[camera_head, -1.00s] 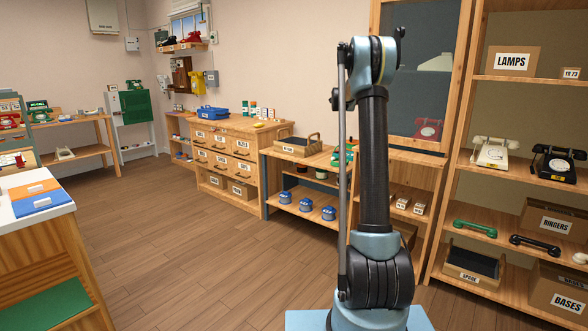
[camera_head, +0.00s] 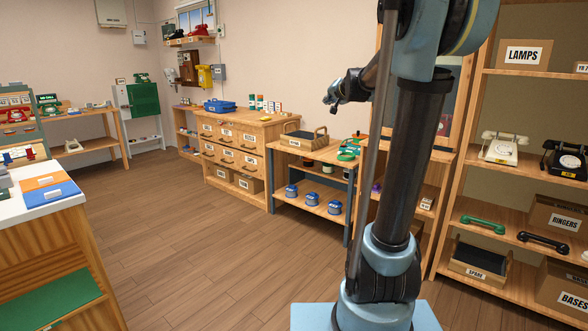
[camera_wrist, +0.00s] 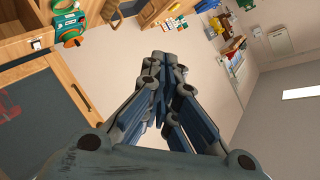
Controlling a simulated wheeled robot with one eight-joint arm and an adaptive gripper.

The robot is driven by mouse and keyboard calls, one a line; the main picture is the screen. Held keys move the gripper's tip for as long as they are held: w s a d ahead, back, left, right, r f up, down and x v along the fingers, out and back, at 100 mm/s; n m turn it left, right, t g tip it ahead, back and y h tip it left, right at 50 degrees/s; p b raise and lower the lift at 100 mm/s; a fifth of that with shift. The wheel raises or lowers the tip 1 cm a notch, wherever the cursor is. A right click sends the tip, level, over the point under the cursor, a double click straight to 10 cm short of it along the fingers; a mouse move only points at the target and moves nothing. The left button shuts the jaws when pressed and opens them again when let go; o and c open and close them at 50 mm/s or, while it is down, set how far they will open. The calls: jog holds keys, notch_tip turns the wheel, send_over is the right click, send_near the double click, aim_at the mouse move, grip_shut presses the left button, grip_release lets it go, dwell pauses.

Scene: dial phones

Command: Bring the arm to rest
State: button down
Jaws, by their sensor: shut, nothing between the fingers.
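My gripper (camera_head: 331,98) shows in the head view at the left of my raised arm, in front of the pale wall and above the long workbench. It points left and is clear of every object. In the wrist view its fingers (camera_wrist: 163,58) come together at the tips, shut with nothing between them. My arm stands upright at the right of the middle in the head view and hides part of the window-like dark panel and bench behind it.
A shelf unit (camera_head: 470,203) with phones and boxes stands close on the right. A white-topped counter (camera_head: 45,205) is at the left. The floor (camera_head: 200,260) between is clear.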

jog(key=s+a+f+n+g, duration=0.1)
jog(key=s+f+n+g, duration=0.15)
jog(key=s+f, duration=0.75)
jog(key=s+a+f+n+g, duration=0.15)
jog(key=s+f+g, duration=0.4)
jog(key=s, duration=0.95)
jog(key=s+d+f+n+g+h, duration=0.1)
jog(key=s+d+f+g+h, duration=0.1)
jog(key=s+f, duration=0.7)
jog(key=s+d+f+n+g+h, duration=0.1)
jog(key=s+d+f, duration=0.4)
jog(key=s+f, duration=0.4)
jog(key=s, duration=0.6)
jog(key=shift+f+g+h, duration=0.3)
jog(key=shift+g+h, duration=0.1)
jog(key=shift+w+f, duration=0.2)
jog(key=shift+w, duration=0.25)
